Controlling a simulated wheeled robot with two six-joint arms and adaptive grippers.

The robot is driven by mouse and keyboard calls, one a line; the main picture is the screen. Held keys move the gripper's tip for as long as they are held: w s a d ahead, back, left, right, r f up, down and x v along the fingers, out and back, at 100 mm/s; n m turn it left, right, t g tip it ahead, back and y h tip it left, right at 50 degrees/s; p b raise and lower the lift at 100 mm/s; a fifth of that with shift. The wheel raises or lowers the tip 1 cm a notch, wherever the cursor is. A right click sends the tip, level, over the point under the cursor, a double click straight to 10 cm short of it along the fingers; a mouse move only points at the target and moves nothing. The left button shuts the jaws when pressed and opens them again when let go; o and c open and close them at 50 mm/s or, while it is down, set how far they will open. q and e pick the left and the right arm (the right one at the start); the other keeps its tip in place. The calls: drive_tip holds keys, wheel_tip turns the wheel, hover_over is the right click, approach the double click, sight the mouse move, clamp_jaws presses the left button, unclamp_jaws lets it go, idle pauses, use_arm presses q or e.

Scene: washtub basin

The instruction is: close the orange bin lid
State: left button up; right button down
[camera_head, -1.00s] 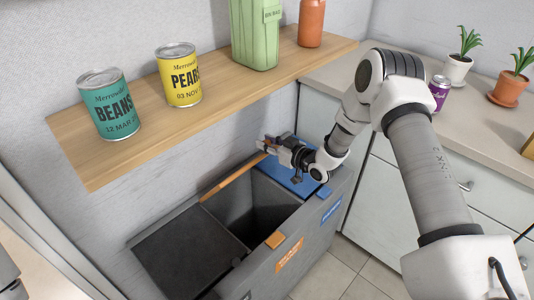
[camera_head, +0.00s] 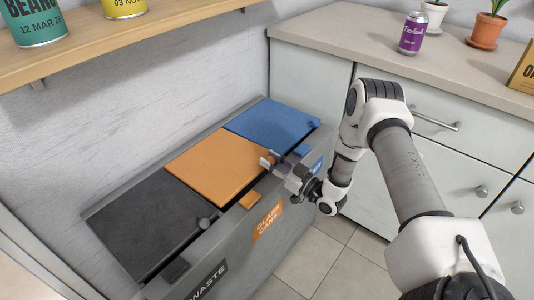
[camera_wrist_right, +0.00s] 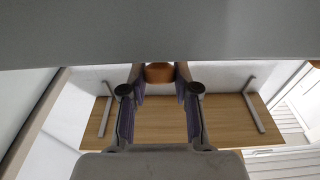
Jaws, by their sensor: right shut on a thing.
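The orange bin lid (camera_head: 213,163) lies about flat over the middle compartment of the grey bin (camera_head: 285,243), roughly level with its neighbours. I cannot tell whether a slight gap remains under its front edge. My right gripper (camera_head: 270,162) is at the lid's front right corner. In the right wrist view its fingers (camera_wrist_right: 159,78) are closed around the lid's rounded orange knob (camera_wrist_right: 159,72). The gripper hides most of this knob in the head view. My left gripper is out of view.
The black lid (camera_head: 150,222) and blue lid (camera_head: 268,122) lie flat on either side. A wooden shelf (camera_head: 140,38) with cans (camera_head: 33,22) overhangs behind. A counter with drawers (camera_head: 440,118) stands at the right. Tiled floor (camera_head: 325,250) in front is free.

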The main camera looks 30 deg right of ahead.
sight(273, 175)
drive_tip(key=shift+s+f+b, duration=0.2)
drive_tip(key=shift+f+b, duration=0.2)
drive_tip(key=shift+f, duration=0.8)
drive_tip(key=shift+s+f, duration=0.15)
drive_tip(key=shift+f, duration=0.15)
drive_tip(key=c, duration=0.8)
unclamp_jaws()
drive_tip(key=shift+f, duration=0.15)
drive_tip(key=shift+c, duration=0.2)
drive_tip(key=shift+d+r, duration=0.1)
drive_tip(key=shift+r, duration=0.1)
drive_tip(key=v, duration=1.2)
